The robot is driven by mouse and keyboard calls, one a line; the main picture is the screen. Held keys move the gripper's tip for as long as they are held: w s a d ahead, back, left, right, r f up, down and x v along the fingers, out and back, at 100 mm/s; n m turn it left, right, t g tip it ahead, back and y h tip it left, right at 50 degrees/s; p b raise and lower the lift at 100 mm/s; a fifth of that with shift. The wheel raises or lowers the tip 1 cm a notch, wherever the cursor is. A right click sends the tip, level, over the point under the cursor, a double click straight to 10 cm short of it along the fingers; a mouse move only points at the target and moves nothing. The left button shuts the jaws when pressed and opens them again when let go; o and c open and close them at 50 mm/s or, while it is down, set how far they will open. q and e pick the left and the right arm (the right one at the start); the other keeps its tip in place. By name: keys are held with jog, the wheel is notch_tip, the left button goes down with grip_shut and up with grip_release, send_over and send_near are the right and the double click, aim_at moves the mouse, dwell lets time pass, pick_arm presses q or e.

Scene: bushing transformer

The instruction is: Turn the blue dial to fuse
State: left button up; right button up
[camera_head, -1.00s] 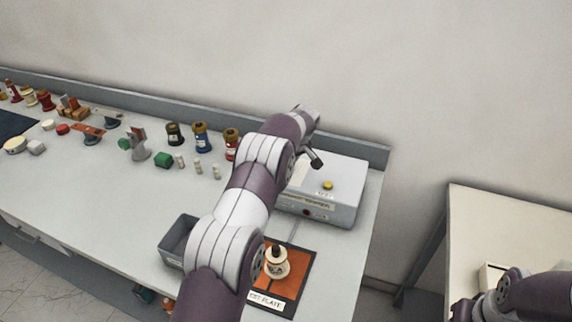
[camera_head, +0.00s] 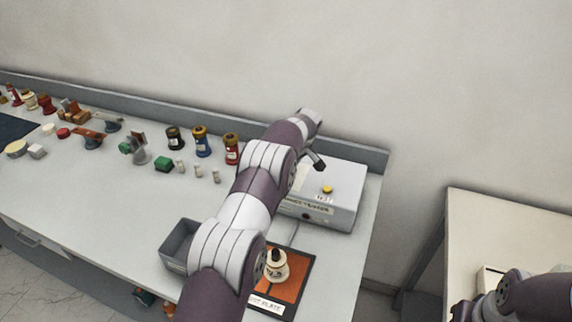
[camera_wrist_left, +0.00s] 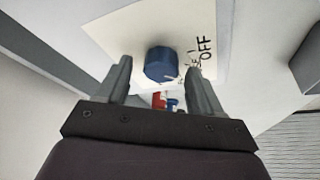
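The blue dial (camera_wrist_left: 161,65) sits on a pale card in the left wrist view, with the word OFF printed beside it and other lettering partly hidden. My left gripper (camera_wrist_left: 159,74) is open, one finger on each side of the dial; I cannot tell if they touch it. In the head view a dark part of the left gripper (camera_head: 316,161) shows over the grey tester box (camera_head: 344,207), and my arm hides the dial. My right gripper (camera_head: 466,308) is at the lower right, partly cut off, its fingers unclear.
A yellow button (camera_head: 327,189) is on the tester box. A cream bushing (camera_head: 275,266) stands on the orange test plate (camera_head: 296,283), beside a grey tray (camera_head: 176,246). Several bushings and small parts stand along the bench to the left. A second table (camera_head: 500,222) is at the right.

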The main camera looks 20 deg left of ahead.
pick_arm(q)
jog(key=p+v, duration=0.6)
jog(key=v, duration=0.6)
jog(key=shift+r, duration=0.3)
jog(key=shift+d, duration=0.1)
